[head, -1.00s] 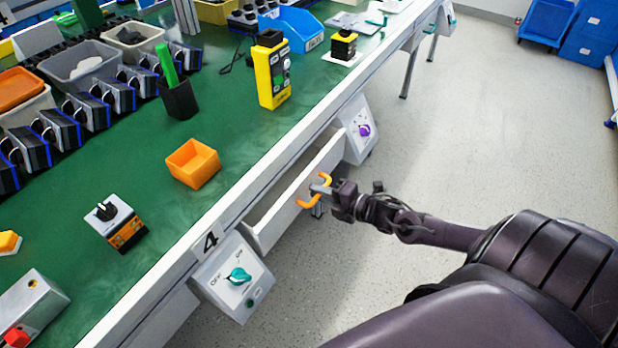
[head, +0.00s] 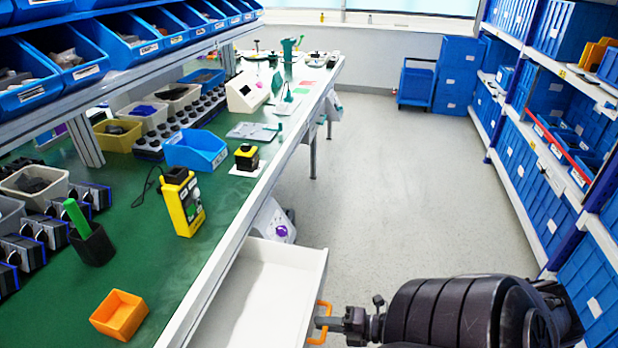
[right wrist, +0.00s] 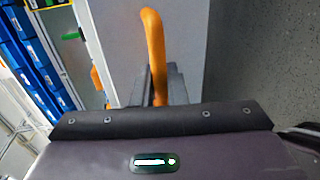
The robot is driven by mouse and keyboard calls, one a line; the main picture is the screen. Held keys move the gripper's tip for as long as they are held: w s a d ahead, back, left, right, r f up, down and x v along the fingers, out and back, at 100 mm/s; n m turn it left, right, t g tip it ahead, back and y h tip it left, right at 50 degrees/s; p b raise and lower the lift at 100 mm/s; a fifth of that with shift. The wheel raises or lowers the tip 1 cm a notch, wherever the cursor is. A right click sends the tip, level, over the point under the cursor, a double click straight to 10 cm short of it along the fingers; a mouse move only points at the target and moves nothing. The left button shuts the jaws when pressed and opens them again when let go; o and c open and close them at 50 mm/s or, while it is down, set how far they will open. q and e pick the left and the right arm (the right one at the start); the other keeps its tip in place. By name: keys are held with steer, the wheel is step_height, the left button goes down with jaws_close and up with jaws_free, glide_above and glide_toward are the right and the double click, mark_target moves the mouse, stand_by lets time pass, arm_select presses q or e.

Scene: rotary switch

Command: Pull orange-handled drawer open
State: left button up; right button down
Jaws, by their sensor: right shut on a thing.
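The white drawer (head: 262,290) under the green-topped bench is pulled well out, and its inside looks empty. Its orange handle (head: 324,312) is on the drawer front at the lower middle of the head view. My right gripper (head: 325,322) is shut on the handle from the right. In the right wrist view the orange handle (right wrist: 154,50) runs down between the gripper's fingers (right wrist: 160,88), against the pale drawer front (right wrist: 115,60). My left gripper is not in view.
The green bench top (head: 150,245) holds an orange bin (head: 119,315), a yellow control box (head: 182,203) and a blue tray (head: 196,150). A switch box with a purple knob (head: 281,231) hangs beyond the drawer. Blue-crate shelves (head: 535,170) line the right. Open floor (head: 390,190) lies between.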

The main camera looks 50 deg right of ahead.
steer(key=shift+s+d, duration=0.15)
steer(key=shift+s, duration=0.2)
steer(key=c, duration=1.8)
jaws_free()
steer(key=shift+s, duration=0.1)
steer(key=v, duration=0.7)
steer(key=shift+s+d, duration=0.2)
steer(key=shift+s, duration=0.05)
